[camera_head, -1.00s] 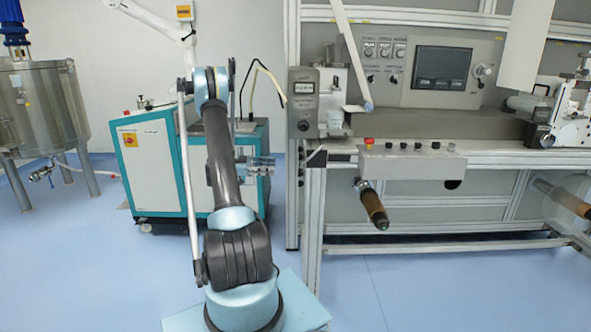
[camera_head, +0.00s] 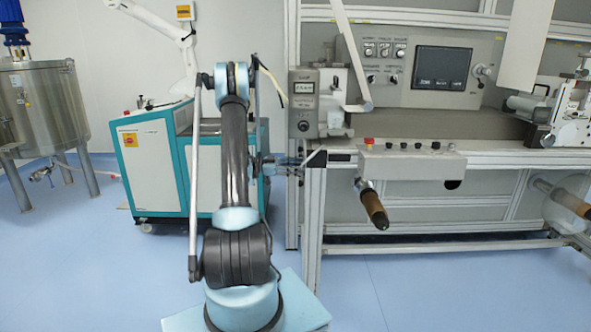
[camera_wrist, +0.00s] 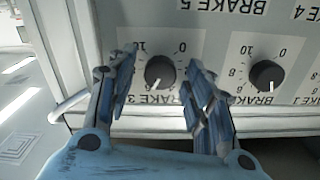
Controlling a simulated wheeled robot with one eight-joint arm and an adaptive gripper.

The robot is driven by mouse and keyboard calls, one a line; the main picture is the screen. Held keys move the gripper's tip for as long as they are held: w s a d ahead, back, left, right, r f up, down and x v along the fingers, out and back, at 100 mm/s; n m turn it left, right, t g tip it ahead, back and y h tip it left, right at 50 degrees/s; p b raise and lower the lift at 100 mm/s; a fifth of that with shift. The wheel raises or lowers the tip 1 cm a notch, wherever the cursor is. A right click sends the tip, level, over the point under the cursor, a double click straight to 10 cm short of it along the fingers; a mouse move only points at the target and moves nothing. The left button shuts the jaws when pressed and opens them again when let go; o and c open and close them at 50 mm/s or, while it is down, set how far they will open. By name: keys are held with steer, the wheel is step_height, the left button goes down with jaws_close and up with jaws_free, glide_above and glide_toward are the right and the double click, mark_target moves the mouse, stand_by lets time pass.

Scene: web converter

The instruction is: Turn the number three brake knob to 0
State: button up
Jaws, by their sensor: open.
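The number three brake knob (camera_wrist: 160,72) is a round black knob on a pale panel, above the printed label BRAKE 3 in the wrist view. Its white pointer mark faces down and slightly left. The 0 of its scale is at its upper right and the 10 at its upper left. My gripper (camera_wrist: 160,70) is open, one finger on each side of the knob; gaps show, and I cannot tell its depth from the panel. In the head view my gripper (camera_head: 290,162) is beside the machine's left end, and the knob is not seen.
A second black knob (camera_wrist: 267,75) is right of my gripper, labelled BRAKE 1. A bent metal bar (camera_wrist: 68,107) is at the panel's left. In the head view, a control box (camera_head: 303,98) stands above my gripper and a teal-and-white cabinet (camera_head: 155,165) is left of the machine.

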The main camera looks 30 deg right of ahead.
steer(key=c, duration=1)
steer(key=shift+c, duration=0.2)
